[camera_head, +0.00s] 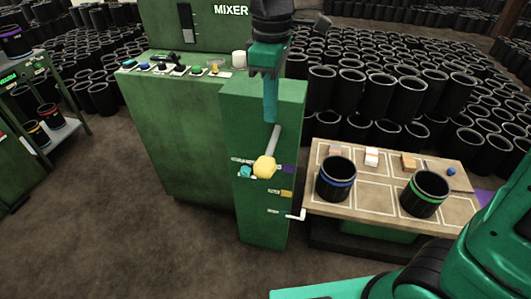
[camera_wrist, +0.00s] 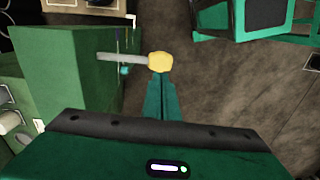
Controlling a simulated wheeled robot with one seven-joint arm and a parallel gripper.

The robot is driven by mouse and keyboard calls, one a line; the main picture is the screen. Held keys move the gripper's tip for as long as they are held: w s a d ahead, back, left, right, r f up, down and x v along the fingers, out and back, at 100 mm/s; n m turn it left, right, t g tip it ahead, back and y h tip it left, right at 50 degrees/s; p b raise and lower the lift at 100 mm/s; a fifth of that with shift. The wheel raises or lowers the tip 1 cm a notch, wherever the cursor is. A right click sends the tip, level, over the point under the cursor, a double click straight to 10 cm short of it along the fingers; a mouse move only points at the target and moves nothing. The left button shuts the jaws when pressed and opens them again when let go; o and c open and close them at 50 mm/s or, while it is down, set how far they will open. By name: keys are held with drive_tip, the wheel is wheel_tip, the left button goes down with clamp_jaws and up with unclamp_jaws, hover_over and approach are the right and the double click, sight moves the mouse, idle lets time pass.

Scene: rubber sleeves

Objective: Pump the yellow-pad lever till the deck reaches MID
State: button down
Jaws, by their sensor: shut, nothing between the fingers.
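The lever's yellow pad (camera_head: 264,167) is at the end of a grey bar (camera_head: 274,141) on the front of a green pedestal (camera_head: 268,225). The pad also shows in the wrist view (camera_wrist: 160,61). My gripper (camera_head: 270,119) is shut and empty, pointing down above the pad in the head view. In the wrist view its fingertips (camera_wrist: 160,80) end at the pad's near edge; I cannot tell whether they touch. The deck (camera_head: 375,207) stands low at the right. A white pointer (camera_head: 297,216) by its left edge is near the lowest mark, below the yellow mark (camera_head: 286,193). Mark labels are unreadable.
Two black sleeves, one blue-banded (camera_head: 336,180) and one green-banded (camera_head: 424,195), stand on the deck with small blocks behind them. The green mixer cabinet (camera_head: 185,130) is left of the pedestal. Many black sleeves fill the back. Floor at front left is clear.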

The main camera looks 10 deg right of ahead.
sight(266, 164)
drive_tip(key=shift+a, duration=0.55)
wheel_tip(266, 164, down, 14)
idle(0.5)
